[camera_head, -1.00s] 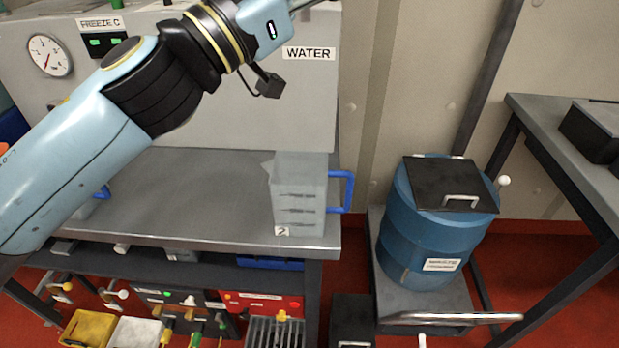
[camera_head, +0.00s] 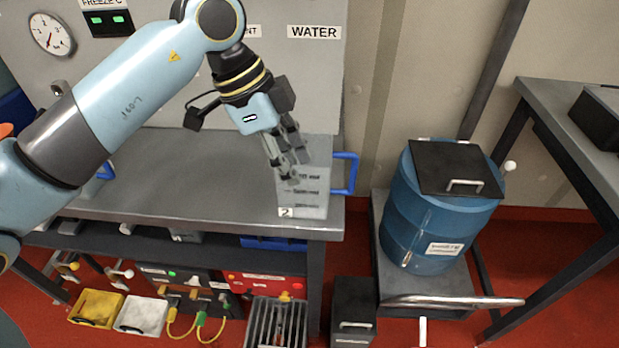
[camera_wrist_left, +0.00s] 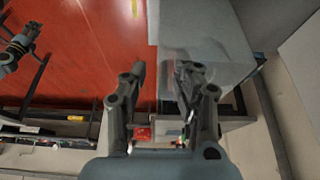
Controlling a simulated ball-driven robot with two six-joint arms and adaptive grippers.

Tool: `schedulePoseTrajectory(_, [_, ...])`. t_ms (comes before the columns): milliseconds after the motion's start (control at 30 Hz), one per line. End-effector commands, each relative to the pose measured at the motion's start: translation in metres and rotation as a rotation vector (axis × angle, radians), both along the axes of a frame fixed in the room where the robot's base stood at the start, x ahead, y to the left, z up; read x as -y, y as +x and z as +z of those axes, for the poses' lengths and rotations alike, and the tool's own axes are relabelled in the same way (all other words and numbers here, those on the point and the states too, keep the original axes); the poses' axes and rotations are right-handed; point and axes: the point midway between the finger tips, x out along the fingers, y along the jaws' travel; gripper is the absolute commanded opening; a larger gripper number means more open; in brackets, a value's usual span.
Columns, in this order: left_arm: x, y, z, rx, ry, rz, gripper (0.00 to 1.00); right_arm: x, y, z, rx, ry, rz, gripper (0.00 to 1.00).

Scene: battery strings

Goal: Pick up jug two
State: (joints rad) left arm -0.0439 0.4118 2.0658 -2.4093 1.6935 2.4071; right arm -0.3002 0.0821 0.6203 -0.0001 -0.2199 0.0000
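Jug two (camera_head: 312,203) is a pale, see-through square jug with a "2" label and a blue handle on its right. It stands upright at the right end of the grey bench. My left gripper (camera_head: 290,162) is over the jug's upper left part and covers some of it. In the left wrist view the left gripper (camera_wrist_left: 160,73) has its fingers apart with nothing gripped between them. Contact is unclear.
The bench top (camera_head: 180,180) is clear left of the jug. A panel labelled WATER (camera_head: 314,32) rises behind. Another blue handle (camera_head: 106,171) shows at left, partly behind my arm. A blue drum (camera_head: 432,220) stands on a cart to the right.

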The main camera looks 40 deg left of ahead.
Motion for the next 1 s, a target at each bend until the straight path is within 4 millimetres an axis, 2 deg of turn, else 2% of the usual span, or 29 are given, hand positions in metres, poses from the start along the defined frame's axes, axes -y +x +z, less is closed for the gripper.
schedulePoseTrajectory(233, [0.009, 0.004, -0.021, -0.002, -0.004, -0.001, 0.30, -0.001, 0.000, 0.002, 0.000, 0.001, 0.000, 0.40])
schedulePoseTrajectory(500, [0.021, 0.011, -0.056, 0.000, -0.002, -0.003, 0.30, -0.004, 0.000, 0.005, 0.000, 0.005, -0.002, 0.40])
schedulePoseTrajectory(767, [0.022, 0.011, -0.060, 0.001, 0.000, -0.003, 0.30, -0.004, 0.000, 0.004, 0.000, 0.005, -0.002, 0.40])
schedulePoseTrajectory(1000, [0.022, 0.011, -0.059, 0.001, 0.000, -0.003, 0.00, -0.003, 0.000, 0.004, 0.000, 0.004, -0.002, 0.40])
